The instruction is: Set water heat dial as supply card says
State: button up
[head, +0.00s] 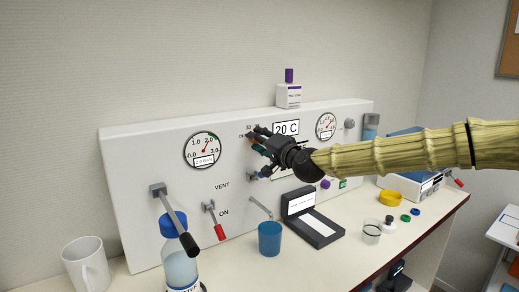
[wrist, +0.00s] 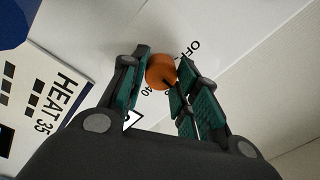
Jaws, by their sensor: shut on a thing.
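My gripper (head: 256,140) is at the white panel (head: 150,150), left of a display (head: 286,128) reading 20 C. In the wrist view its green-padded fingers stand on either side of an orange dial (wrist: 160,71) and are shut on it. The marks OFF and 40 show on the panel beside the dial; the fingers cover part of the scale, and I cannot tell where the dial points. A card (wrist: 58,98) reading HEAT 35 shows at the left of the wrist view. In the head view the gripper hides the dial and most of the card.
A lever with a black grip (head: 176,222) and a red-tipped lever (head: 215,222) stick out of the panel. Below stand a blue-capped bottle (head: 180,262), a blue cup (head: 270,239), an open black case (head: 314,222) and a white mug (head: 86,264).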

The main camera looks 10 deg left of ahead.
jog(key=shift+d+m+b, duration=0.1)
jog(key=shift+m+b, duration=1.4)
jog(key=shift+m, duration=0.9)
jog(key=o, duration=1)
jog(key=v, duration=1.2)
jog(key=shift+f, duration=0.1)
